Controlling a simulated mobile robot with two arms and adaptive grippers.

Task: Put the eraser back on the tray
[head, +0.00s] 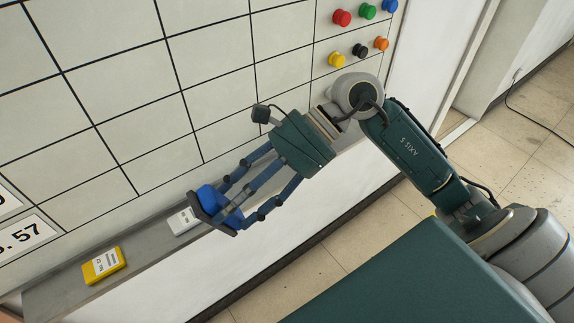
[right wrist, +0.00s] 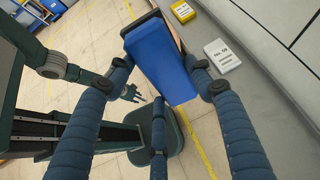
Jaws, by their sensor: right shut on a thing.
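My right gripper (head: 215,208) is shut on the blue eraser (head: 208,197). In the right wrist view the eraser (right wrist: 160,65) sits between the fingers, its broad blue face towards the camera and a dark and brown edge along its far side. The tray (head: 147,240) is the long grey ledge at the foot of the wall panel.
A yellow box (head: 102,265) and a white box (head: 184,220) lie on the tray; the white one is close to the eraser in the head view. Bare tray shows between them. Coloured knobs (head: 342,18) stick out from the panel above.

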